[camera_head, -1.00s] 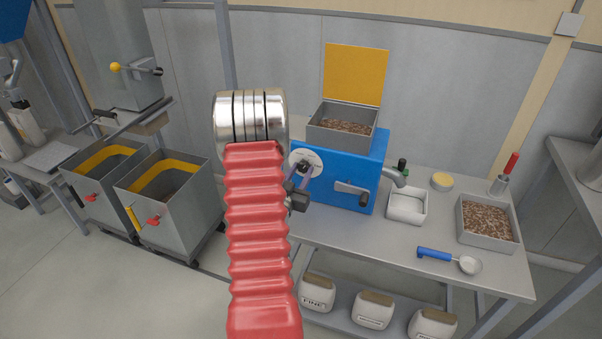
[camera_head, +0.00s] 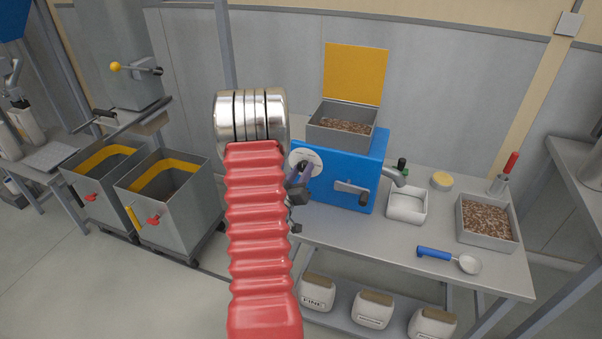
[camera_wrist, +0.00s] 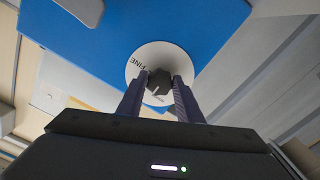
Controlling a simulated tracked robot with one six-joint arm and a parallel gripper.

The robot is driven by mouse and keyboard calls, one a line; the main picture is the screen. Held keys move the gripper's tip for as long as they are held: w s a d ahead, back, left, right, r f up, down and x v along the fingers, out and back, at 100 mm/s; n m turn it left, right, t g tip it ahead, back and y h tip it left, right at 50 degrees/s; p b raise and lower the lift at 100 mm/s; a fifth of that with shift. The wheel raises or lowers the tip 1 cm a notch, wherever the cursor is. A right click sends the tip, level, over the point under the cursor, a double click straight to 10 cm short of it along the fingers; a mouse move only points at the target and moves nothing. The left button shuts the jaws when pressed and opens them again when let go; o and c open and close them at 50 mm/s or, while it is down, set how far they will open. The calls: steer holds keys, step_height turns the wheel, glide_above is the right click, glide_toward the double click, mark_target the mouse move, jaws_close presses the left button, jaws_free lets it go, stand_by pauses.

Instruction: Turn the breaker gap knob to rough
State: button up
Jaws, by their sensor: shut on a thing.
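The breaker gap knob (camera_wrist: 158,82) is a dark knob with a pale pointer mark, at the middle of a white dial (camera_wrist: 148,52) on the blue breaker box (camera_wrist: 215,25). The word FINE is readable on the dial; other lettering is hidden or too small to read. My gripper (camera_wrist: 159,85) is shut on the knob, one finger on each side of it. In the head view the dial (camera_head: 297,156) is on the left part of the blue box (camera_head: 345,165), and my red arm partly covers the area beside it.
A crank handle (camera_head: 352,190) sticks out from the box's front. An open hopper (camera_head: 340,135) of grain sits on top. A white tray (camera_head: 407,218), a grain tray (camera_head: 487,240) and a blue-handled scoop (camera_head: 434,253) are on the bench (camera_head: 400,250). Grey bins (camera_head: 190,215) stand left.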

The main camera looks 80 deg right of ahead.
steer(key=n, duration=0.6)
steer(key=shift+w+d+r, duration=0.1)
stand_by(0.4)
steer(key=o, duration=1)
steer(key=shift+o, duration=0.2)
steer(key=w+a, duration=0.1)
steer(key=a, duration=1.3)
steer(key=shift+w+d, duration=0.1)
